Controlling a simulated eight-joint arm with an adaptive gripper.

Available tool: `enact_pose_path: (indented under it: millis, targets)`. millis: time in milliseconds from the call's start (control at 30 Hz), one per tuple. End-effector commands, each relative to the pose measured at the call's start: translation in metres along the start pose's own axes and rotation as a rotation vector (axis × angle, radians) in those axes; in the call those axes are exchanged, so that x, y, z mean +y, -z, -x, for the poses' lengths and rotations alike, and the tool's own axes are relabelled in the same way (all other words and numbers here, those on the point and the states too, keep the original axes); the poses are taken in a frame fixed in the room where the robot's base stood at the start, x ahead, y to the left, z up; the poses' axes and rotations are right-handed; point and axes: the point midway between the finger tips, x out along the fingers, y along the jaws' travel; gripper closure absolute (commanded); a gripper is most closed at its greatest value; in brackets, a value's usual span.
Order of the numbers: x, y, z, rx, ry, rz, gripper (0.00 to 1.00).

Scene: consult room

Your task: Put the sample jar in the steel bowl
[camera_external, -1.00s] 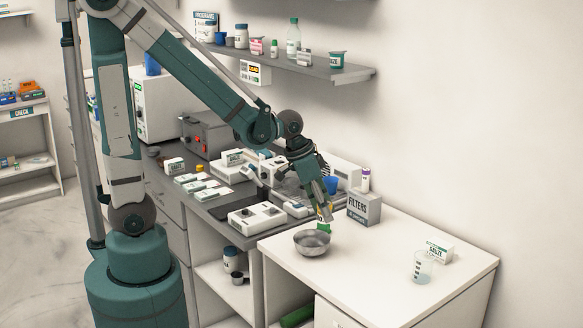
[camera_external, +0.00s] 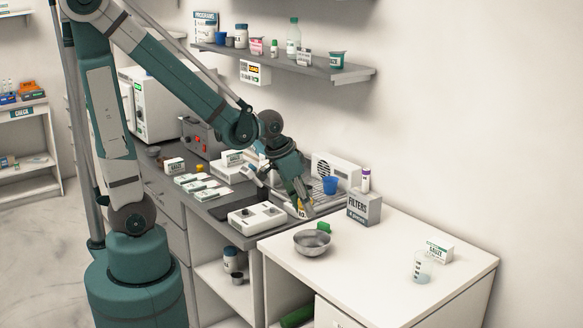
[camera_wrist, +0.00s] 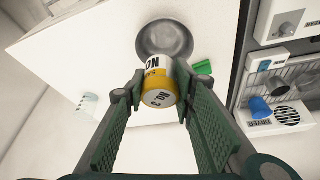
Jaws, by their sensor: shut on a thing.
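The sample jar (camera_wrist: 160,86) is white and yellow with printed lettering. In the wrist view it sits between the two fingertips of my gripper (camera_wrist: 157,100), which is shut on it. In the external view my gripper (camera_external: 304,207) holds the jar (camera_external: 301,211) in the air, left of and above the steel bowl. The steel bowl (camera_external: 312,243) stands on the white counter near its left edge and looks empty. In the wrist view the bowl (camera_wrist: 165,40) lies just beyond the jar, which covers part of its near rim.
A small green block (camera_external: 324,227) lies right behind the bowl. A filters box (camera_external: 364,207) stands at the counter's back, with a gauze box (camera_external: 439,252) and glass beaker (camera_external: 423,268) to the right. The counter between bowl and beaker is clear.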

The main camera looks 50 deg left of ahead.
Motion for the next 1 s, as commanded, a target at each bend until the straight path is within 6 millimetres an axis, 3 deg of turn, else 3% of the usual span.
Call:
enact_pose_path:
  millis: [533, 1000]
  targets:
    - [0.0, -0.02, -0.048, 0.0, 0.0, 0.0, 0.86]
    - [0.0, -0.022, -0.055, 0.0, 0.0, -0.001, 0.86]
